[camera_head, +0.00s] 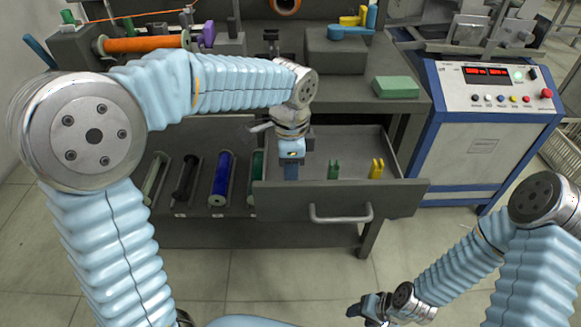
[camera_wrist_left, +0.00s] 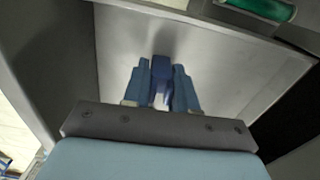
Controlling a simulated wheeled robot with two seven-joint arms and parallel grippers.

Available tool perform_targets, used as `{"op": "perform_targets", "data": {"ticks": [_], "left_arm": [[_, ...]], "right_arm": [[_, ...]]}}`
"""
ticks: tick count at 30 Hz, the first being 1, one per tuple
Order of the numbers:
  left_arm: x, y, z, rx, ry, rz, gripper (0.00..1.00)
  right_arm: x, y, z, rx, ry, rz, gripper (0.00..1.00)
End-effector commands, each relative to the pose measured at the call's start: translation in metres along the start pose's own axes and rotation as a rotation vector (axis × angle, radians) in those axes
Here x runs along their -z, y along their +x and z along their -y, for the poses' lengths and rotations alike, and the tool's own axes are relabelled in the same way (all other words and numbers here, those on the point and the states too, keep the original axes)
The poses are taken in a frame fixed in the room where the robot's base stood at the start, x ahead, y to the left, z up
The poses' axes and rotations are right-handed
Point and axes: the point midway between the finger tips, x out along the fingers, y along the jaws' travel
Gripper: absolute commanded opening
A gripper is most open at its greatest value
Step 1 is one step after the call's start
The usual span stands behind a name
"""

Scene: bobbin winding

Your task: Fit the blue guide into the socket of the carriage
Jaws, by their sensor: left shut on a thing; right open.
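My left gripper (camera_head: 291,168) reaches down into the open drawer (camera_head: 275,203) at its left part. It is shut on the blue guide (camera_head: 291,173), which is mostly hidden by the gripper in the head view. In the left wrist view the blue guide (camera_wrist_left: 161,70) shows between the two fingers of the left gripper (camera_wrist_left: 162,88), over the drawer's grey floor. A dark grey part (camera_head: 271,42) on the bench may be the carriage; its socket cannot be made out. My right gripper (camera_head: 371,308) is open and empty, low in front of the bench.
A green guide (camera_head: 333,169) and a yellow guide (camera_head: 377,168) stand in the drawer to the right. Several spools, including a blue one (camera_head: 220,178), lie on a lower rack. A green block (camera_head: 396,87) and a grey box (camera_head: 336,52) are on the bench. A control panel (camera_head: 490,85) stands right.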

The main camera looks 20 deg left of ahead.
Motion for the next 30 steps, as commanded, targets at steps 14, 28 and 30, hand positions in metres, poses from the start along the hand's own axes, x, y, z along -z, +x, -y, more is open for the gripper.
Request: {"op": "perform_targets", "data": {"ticks": [14,28,30], "left_arm": [[0.000,-0.030,0.000,0.000,0.000,0.000,0.00],[0.000,-0.056,0.001,0.001,0.000,-0.001,0.00],[0.000,-0.060,0.000,0.001,0.000,-0.001,0.00]], "right_arm": [[0.000,-0.021,0.008,0.000,0.000,0.000,0.52],[0.000,-0.026,0.010,0.000,0.000,0.000,0.52],[0.000,-0.026,0.010,0.000,0.000,0.000,0.52]]}}
